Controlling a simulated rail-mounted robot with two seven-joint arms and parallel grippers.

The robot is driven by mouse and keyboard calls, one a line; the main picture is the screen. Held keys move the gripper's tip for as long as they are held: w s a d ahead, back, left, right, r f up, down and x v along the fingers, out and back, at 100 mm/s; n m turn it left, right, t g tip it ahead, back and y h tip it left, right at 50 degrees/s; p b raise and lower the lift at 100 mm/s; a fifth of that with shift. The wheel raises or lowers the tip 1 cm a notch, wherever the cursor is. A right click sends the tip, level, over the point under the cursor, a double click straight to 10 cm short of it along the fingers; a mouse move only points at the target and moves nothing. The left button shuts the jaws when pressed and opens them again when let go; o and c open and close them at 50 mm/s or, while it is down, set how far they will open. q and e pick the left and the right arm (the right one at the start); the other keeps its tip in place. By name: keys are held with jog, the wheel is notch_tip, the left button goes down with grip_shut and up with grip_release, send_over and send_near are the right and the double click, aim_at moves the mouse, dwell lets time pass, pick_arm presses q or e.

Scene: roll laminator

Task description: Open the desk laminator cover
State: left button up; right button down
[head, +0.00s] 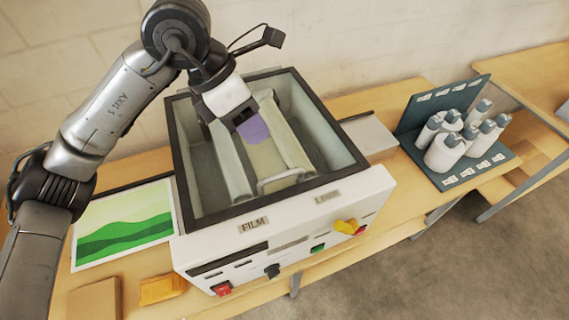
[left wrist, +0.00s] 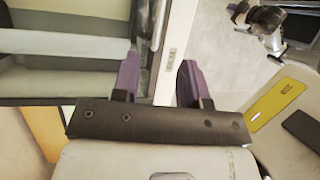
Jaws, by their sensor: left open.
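The desk laminator (head: 345,205) is a white box on the table, with a dark-rimmed top and a see-through greenish cover area (head: 205,165). Pale rollers show inside. A light bar handle (head: 285,180) lies near the front rim. My left gripper (head: 250,128) is over the middle of the top, behind the handle, pointing down. Its purple fingers look pale there, and I cannot tell whether they touch anything. In the left wrist view the fingers (left wrist: 157,82) are apart and nothing is clearly held between them. The laminator (left wrist: 60,45) fills the upper left there. My right gripper is not seen.
A green rack (head: 470,165) with several white bottles stands to the right. A green picture sheet (head: 125,225) lies at the left. A brown box (head: 95,300) and an orange packet (head: 162,288) lie in front of it. The laminator's front carries a yellow knob (head: 345,226) and a red switch (head: 221,288).

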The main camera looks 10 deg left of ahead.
pick_arm(q)
send_over(285, 167)
jog(key=s, duration=0.4)
jog(key=f, duration=1.1)
jog(key=shift+d+f+p, duration=0.2)
jog(key=shift+f+p, duration=0.05)
jog(key=shift+p, duration=0.05)
grip_shut()
